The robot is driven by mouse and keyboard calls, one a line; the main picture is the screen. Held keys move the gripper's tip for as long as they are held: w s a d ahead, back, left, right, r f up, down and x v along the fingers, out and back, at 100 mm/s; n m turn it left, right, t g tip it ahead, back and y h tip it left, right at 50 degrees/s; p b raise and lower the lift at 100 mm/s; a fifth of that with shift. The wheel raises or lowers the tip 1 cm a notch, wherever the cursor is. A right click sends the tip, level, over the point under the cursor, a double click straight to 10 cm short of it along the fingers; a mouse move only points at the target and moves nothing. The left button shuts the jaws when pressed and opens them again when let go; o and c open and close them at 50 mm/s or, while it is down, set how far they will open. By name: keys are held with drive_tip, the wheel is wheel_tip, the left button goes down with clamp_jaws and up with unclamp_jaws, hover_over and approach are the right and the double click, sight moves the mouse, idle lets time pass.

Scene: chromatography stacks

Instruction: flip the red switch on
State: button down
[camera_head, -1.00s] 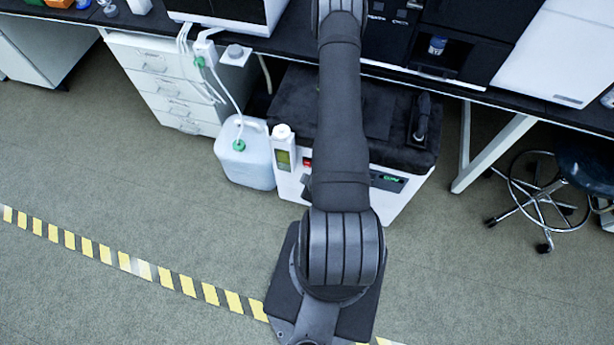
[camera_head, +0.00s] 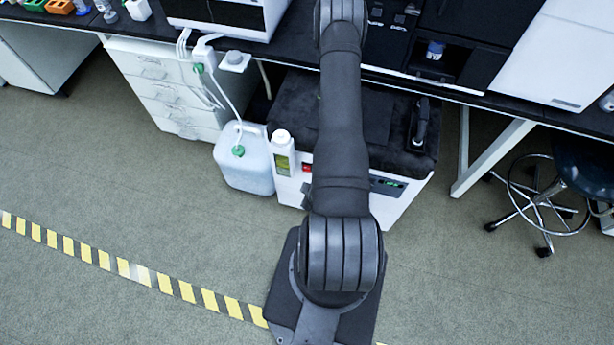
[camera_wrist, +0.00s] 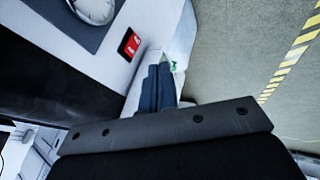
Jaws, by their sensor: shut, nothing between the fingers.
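The red switch (camera_wrist: 130,43) sits in a dark surround on the white front of a box-shaped unit, upper middle of the wrist view. In the head view the red switch (camera_head: 306,168) shows small beside my arm. My gripper (camera_wrist: 159,70) is in the wrist view, its two dark fingers together with nothing between them. The fingertips appear just below and right of the switch in the picture; I cannot tell whether they touch anything. In the head view my gripper is hidden behind my arm. The switch's on or off position is too small to tell.
The white unit (camera_head: 407,205) stands on the floor under the black bench. To its left are a bottle with a yellow-green label (camera_head: 282,153) and a translucent jug (camera_head: 245,170) with a tube. A round gauge-like part (camera_wrist: 95,8) is near the switch. A stool (camera_head: 540,200) stands right.

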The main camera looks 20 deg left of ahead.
drive_tip(key=w+a+f, duration=0.3)
drive_tip(key=w+f, duration=0.5)
drive_tip(key=shift+w+a+f, duration=0.2)
drive_tip(key=shift+a+f, duration=0.1)
drive_tip(key=shift+f, duration=0.05)
drive_tip(key=shift+w, duration=0.1)
drive_tip(key=shift+w+f, duration=0.1)
drive_tip(key=shift+w, duration=0.05)
idle(0.4)
